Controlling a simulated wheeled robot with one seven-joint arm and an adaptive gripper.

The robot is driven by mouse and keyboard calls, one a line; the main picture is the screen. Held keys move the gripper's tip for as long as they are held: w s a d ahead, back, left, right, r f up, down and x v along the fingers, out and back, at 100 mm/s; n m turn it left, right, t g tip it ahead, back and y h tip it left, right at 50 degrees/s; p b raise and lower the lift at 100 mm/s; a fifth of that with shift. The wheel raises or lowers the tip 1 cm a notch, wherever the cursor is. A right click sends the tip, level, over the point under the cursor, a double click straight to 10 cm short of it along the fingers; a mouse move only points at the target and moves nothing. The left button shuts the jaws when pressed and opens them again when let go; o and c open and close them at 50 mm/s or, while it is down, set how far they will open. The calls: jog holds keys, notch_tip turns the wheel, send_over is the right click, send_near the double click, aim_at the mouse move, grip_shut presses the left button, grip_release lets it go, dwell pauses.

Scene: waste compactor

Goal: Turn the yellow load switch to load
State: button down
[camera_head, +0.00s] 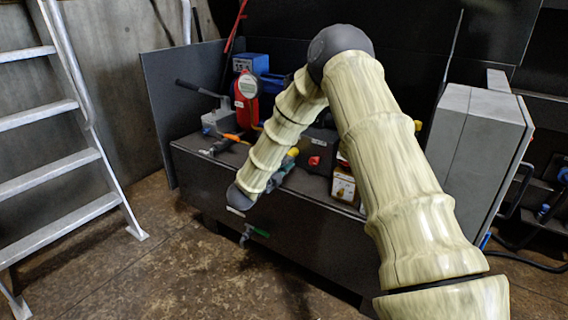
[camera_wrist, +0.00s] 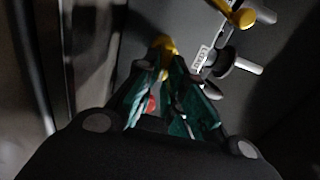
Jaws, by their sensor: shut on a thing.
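A yellow switch handle (camera_wrist: 164,44) shows at the tips of my gripper (camera_wrist: 165,72) in the wrist view. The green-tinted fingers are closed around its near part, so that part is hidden. A second yellow knob (camera_wrist: 244,18) is up and to the right, apart from the fingers. In the head view my gripper (camera_head: 280,175) is beside the dark box on the bench, partly hidden by my arm. A small yellow part (camera_head: 293,152) shows just above it. Whether the switch points to load cannot be read.
A black knob with a metal stem (camera_wrist: 222,64) and a white label (camera_wrist: 201,58) are right of the fingers. A ladder (camera_head: 60,110) stands left; a grey cabinet (camera_head: 475,150) right.

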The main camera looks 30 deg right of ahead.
jog(key=shift+s+d+f+m, duration=0.15)
jog(key=shift+m, duration=0.15)
jog(key=c, duration=1.5)
grip_release()
jog(key=shift+d, duration=0.1)
jog(key=shift+a, duration=0.2)
jog(key=v, duration=1.2)
